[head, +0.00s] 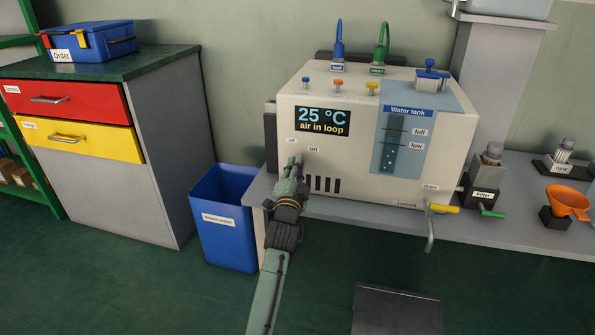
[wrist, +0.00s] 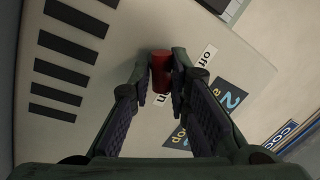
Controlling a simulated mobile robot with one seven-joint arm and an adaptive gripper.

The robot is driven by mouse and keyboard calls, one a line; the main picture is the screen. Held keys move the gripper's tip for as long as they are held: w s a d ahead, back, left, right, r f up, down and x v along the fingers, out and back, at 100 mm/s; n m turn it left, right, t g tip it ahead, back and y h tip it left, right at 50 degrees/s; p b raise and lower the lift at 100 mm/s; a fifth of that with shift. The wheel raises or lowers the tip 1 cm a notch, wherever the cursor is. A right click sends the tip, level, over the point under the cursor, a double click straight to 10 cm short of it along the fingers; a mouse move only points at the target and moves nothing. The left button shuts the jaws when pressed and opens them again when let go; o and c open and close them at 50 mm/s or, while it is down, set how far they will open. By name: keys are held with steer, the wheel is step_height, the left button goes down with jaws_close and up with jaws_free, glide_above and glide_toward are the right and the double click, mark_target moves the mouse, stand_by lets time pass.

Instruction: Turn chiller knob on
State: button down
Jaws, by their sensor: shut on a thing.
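The chiller (head: 350,150) is a cream box on a grey bench, with a display reading "25 °C, air in loop" (head: 322,120). Its red knob (wrist: 160,72) shows in the wrist view, between the labels "off" (wrist: 206,56) and "on", which is partly covered by a finger. In the head view my gripper (head: 293,166) is at the lower left of the chiller front and hides the knob. In the wrist view my gripper (wrist: 163,82) is shut on the knob, one finger on each side of it.
Black vent slots (wrist: 70,55) lie beside the knob. A blue bin (head: 222,222) stands on the floor left of the bench. A yellow-handled valve (head: 442,209) and an orange funnel (head: 567,202) are to the right. A drawer cabinet (head: 165,150) stands at left.

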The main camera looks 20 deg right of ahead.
stand_by(0.4)
steer(key=c, duration=1.5)
jaws_free()
steer(key=shift+r, duration=0.15)
step_height(320, 180, up, 10)
steer(key=shift+f, duration=0.1)
steer(key=shift+c, duration=0.3)
